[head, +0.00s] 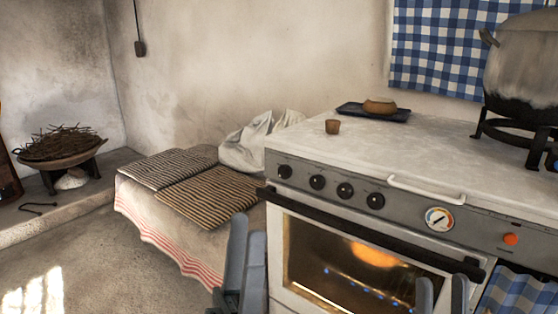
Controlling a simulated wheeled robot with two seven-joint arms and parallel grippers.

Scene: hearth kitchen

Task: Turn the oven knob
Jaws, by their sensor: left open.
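The white oven (330,157) stands at the right with a grey front panel. Several black knobs sit in a row on it: a leftmost knob (284,171), a second knob (317,182), a third knob (345,190) and a rightmost knob (375,201). I cannot tell which one is the oven knob. My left gripper (247,226) is open and empty, upright below and left of the leftmost knob, apart from it. My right gripper (442,282) is at the bottom edge in front of the oven door, its fingers apart with nothing between them. Its lower part is out of frame.
A dark door handle bar (372,238) and a white rail (425,190) stick out from the front. A dial gauge (439,219) and orange light (510,239) are further right. A large pot (525,60), small cup (332,127) and dark tray (350,109) stand on top.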

